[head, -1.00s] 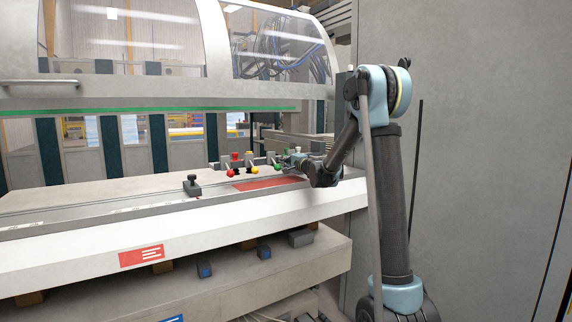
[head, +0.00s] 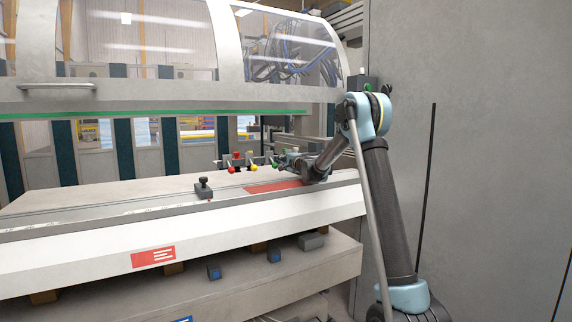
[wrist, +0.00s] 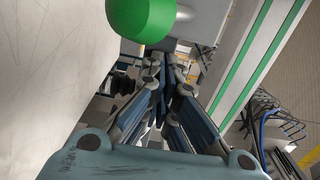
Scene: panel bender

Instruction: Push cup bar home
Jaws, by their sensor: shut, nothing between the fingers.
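A dark bar fitting with red, yellow and green knobs stands at the back of the bench in the head view; I take it as the cup bar. Its red knob (head: 231,170) and yellow knob (head: 254,168) are to the left of my gripper. A green knob (head: 274,166) is right beside the gripper tip. My gripper (head: 283,164) reaches in low from the right, shut and empty. In the wrist view, a large green knob (wrist: 141,20) is just beyond the shut fingers (wrist: 163,75). Whether they touch the bar is hidden.
A black clamp block (head: 203,187) stands on the bench rail. A red strip (head: 270,186) lies flat in front of the gripper. The curved clear guard (head: 288,45) is above, and a grey cabinet wall (head: 480,130) closes the right side.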

